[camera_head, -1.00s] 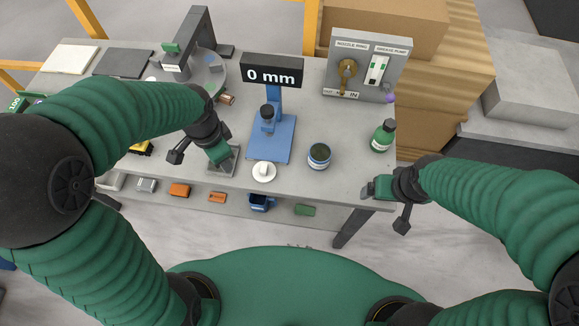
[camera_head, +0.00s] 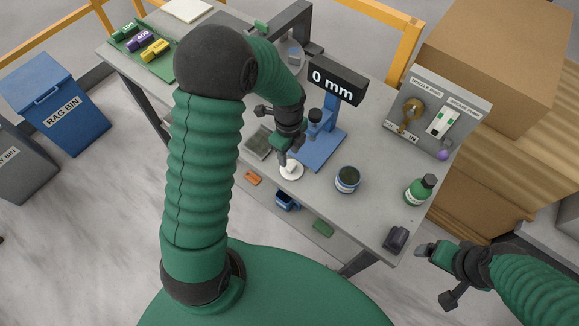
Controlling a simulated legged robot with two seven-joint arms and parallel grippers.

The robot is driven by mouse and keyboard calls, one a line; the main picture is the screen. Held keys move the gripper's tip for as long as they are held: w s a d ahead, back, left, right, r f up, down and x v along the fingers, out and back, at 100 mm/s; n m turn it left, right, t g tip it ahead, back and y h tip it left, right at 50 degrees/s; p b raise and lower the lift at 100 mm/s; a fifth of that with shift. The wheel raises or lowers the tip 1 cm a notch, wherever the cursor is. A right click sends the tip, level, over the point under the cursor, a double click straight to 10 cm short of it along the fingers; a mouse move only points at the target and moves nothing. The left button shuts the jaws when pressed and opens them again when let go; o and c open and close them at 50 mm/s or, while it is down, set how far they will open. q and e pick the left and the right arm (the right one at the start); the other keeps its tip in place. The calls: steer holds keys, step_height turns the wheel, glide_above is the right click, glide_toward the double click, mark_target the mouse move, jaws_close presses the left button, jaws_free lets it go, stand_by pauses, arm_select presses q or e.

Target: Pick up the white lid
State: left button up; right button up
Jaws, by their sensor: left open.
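The white lid (camera_head: 291,171) is a small round disc with a raised middle. It lies on the grey bench near its front edge. My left gripper (camera_head: 287,158) is open and points down right over the lid. Its fingertips overlap the lid's top in the picture, and I cannot tell whether they touch it. My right gripper (camera_head: 428,249) is off the bench's right front corner, away from the lid. Whether its jaws are open is too small to tell.
A dark blue jar (camera_head: 347,180) stands right of the lid. A blue stand with a "0 mm" display (camera_head: 338,79) is behind it. A grey square plate (camera_head: 258,143) lies to the left. A green bottle (camera_head: 419,190) and a black object (camera_head: 397,239) are further right.

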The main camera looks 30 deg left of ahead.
mark_target(293, 166)
arm_select(q)
steer(key=d+f, duration=0.2)
steer(key=shift+f+p, duration=0.35)
steer(key=shift+f, duration=0.05)
steer(key=f, duration=0.3)
steer(key=shift+w+a+f, duration=0.1)
steer(key=shift+a+f, duration=0.1)
steer(key=shift+a, duration=0.05)
steer(key=shift+a+f, duration=0.1)
steer(key=shift+a, duration=0.4)
steer(key=shift+c, duration=2.3)
steer(key=shift+d, duration=0.3)
jaws_close()
steer(key=shift+d, duration=0.1)
arm_select(e)
steer(key=shift+d+r, duration=0.35)
steer(key=shift+d, duration=0.55)
